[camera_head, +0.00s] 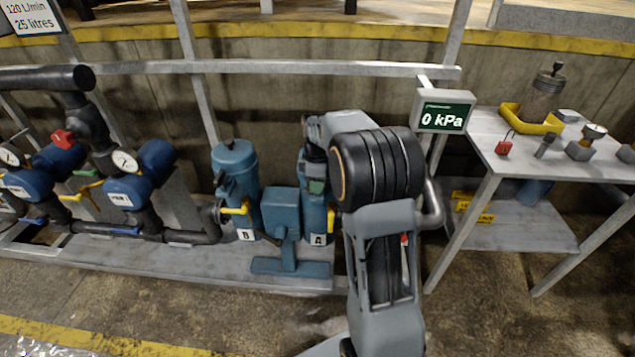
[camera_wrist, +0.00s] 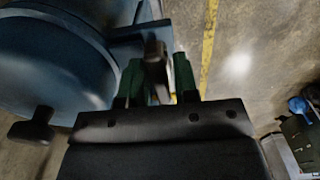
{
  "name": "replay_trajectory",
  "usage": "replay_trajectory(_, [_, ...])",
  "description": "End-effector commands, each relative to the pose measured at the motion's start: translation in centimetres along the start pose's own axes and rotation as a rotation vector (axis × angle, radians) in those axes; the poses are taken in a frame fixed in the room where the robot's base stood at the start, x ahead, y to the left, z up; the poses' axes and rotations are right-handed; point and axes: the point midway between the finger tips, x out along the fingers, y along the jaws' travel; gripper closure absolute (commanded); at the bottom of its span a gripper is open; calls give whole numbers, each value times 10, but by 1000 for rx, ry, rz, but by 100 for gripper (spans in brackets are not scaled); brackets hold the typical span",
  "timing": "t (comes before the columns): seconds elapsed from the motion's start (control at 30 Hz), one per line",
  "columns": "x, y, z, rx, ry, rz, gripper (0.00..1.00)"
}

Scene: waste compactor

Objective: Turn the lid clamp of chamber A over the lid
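Chamber A (camera_head: 318,215) is the blue cylinder with the "A" label, right of chamber B (camera_head: 236,180). My arm hides much of its top in the head view. In the wrist view its round blue lid (camera_wrist: 45,55) fills the upper left. A dark upright handle, which looks like the lid clamp (camera_wrist: 156,65), stands beside the lid's right edge. My gripper (camera_wrist: 158,75) has its two green fingers on either side of this handle. The handle is close to the left finger, and a narrow gap shows at the right finger. My gripper also shows in the head view (camera_head: 316,186).
A dark knob (camera_wrist: 35,126) sticks out at the lid's lower edge. A blue pedestal (camera_head: 285,215) stands between the chambers. The display (camera_head: 442,112) reads 0 kPa. Pipes and valves (camera_head: 125,185) fill the left.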

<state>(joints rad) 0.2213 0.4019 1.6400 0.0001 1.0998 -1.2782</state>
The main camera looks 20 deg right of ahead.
Motion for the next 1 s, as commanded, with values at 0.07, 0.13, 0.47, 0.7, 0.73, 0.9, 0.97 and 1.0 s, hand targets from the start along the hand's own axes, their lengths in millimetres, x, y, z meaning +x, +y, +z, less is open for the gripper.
replay_trajectory(0.07, [0, 0, 0, 0, 0, 0, 80])
replay_trajectory(0.13, [0, 0, 0, 0, 0, 0, 86])
replay_trajectory(0.47, [0, 0, 0, 3, 0, 0, 100])
replay_trajectory(0.7, [-2, 0, 0, 76, 0, -1, 100])
replay_trajectory(0.73, [-2, 0, 0, 94, -1, -2, 100])
replay_trajectory(0.9, [-2, 0, 0, 228, -1, -2, 100])
replay_trajectory(0.97, [-3, 0, 0, 283, -1, -1, 100])
replay_trajectory(1.0, [-3, 0, 0, 322, -1, -1, 100])
